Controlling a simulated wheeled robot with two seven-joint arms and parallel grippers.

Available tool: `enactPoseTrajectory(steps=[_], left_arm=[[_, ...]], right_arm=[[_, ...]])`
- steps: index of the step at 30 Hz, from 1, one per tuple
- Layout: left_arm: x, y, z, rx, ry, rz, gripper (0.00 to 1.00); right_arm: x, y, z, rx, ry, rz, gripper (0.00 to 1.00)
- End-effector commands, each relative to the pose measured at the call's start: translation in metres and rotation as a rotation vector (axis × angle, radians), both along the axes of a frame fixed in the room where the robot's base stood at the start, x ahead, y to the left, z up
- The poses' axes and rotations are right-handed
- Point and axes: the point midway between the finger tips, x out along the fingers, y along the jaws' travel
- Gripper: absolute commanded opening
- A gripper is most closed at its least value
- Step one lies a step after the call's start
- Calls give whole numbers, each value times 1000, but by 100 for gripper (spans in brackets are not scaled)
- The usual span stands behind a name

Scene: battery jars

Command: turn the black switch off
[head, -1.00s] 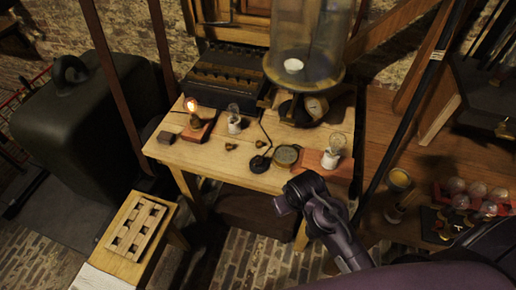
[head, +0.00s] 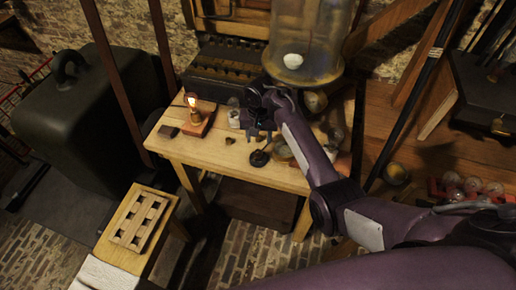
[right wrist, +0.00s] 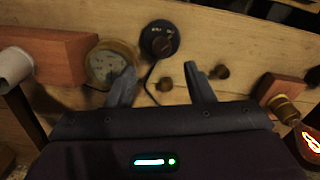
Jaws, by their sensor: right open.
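The black switch (head: 260,158) is a small round black base with a knob, lying near the front edge of the wooden table (head: 238,158). In the right wrist view the black switch (right wrist: 159,40) shows beyond the fingertips, roughly between their lines, with a dark wire running from it. My right gripper (head: 258,136) is open and empty above the table, just behind the switch in the head view. In the right wrist view its fingers (right wrist: 159,70) are spread and appear apart from the switch. My left gripper is not in view.
A lit bulb (head: 192,103) stands on a reddish block at the table's left. A round brass gauge (right wrist: 108,62) lies beside the switch. Small brass knobs (right wrist: 219,72) are on its other side. A large glass jar (head: 310,35) stands behind; my arm covers the table's right part.

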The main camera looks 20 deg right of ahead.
Motion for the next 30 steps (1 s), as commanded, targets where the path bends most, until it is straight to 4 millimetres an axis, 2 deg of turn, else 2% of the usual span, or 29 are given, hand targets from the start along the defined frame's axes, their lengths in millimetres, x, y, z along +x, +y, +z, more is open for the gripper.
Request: enactPoseTrajectory(steps=[5,12,18,29,30], left_arm=[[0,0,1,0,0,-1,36],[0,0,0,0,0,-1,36],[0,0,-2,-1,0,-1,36],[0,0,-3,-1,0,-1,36],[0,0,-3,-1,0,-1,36]], right_arm=[[4,2,-7,2,10,-7,48],[3,1,-46,-1,12,-8,48],[4,1,-70,0,9,-8,48],[4,1,-76,1,6,-8,48],[4,1,-76,1,6,-8,45]])
